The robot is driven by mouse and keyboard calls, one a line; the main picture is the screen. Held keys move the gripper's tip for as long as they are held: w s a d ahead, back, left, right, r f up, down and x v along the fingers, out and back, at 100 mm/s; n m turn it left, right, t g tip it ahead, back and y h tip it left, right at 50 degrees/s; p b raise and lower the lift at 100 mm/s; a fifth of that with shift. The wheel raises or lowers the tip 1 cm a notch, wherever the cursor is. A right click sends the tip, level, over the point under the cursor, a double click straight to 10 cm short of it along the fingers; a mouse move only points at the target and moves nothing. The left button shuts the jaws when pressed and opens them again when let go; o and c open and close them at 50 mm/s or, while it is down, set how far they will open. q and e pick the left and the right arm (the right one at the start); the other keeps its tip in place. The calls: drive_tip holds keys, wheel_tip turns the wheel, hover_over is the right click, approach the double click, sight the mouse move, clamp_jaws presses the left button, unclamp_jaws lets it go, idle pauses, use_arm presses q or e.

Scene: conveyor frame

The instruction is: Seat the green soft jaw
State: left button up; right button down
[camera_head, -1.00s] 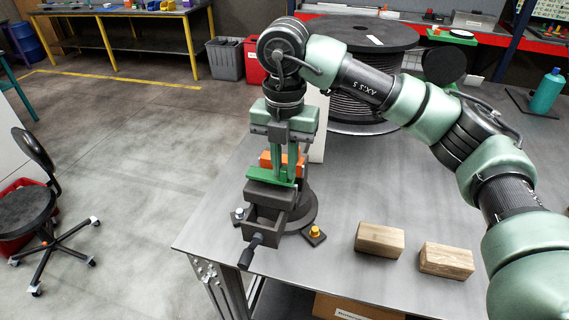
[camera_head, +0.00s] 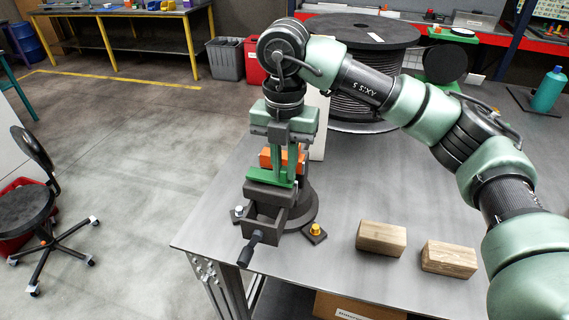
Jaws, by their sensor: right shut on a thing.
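The green soft jaw (camera_head: 262,176) is a flat green bar at the vise's front jaw. My right gripper (camera_head: 281,171) points down from above and is shut on it. The bar looks level and lies at the top of the front jaw; I cannot tell whether it touches the jaw face fully. The dark vise (camera_head: 268,196) stands on a round base near the table's left corner, its handle (camera_head: 249,250) toward the front. An orange block (camera_head: 266,158) sits behind the green bar at the rear jaw. My left gripper is not in view.
Two wooden blocks (camera_head: 381,238) (camera_head: 449,259) lie on the grey table (camera_head: 345,190) right of the vise. A large black cable spool (camera_head: 361,70) stands behind. A teal bottle (camera_head: 548,90) is at the far right.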

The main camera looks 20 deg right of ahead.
drive_tip(key=shift+f+b, duration=0.3)
drive_tip(key=shift+f, duration=0.15)
drive_tip(key=c, duration=1.3)
unclamp_jaws()
drive_tip(key=shift+r, duration=0.1)
drive_tip(key=shift+r, duration=0.4)
wheel_tip(320, 180, up, 7)
drive_tip(key=shift+f+b, duration=0.1)
drive_tip(key=shift+b, duration=0.55)
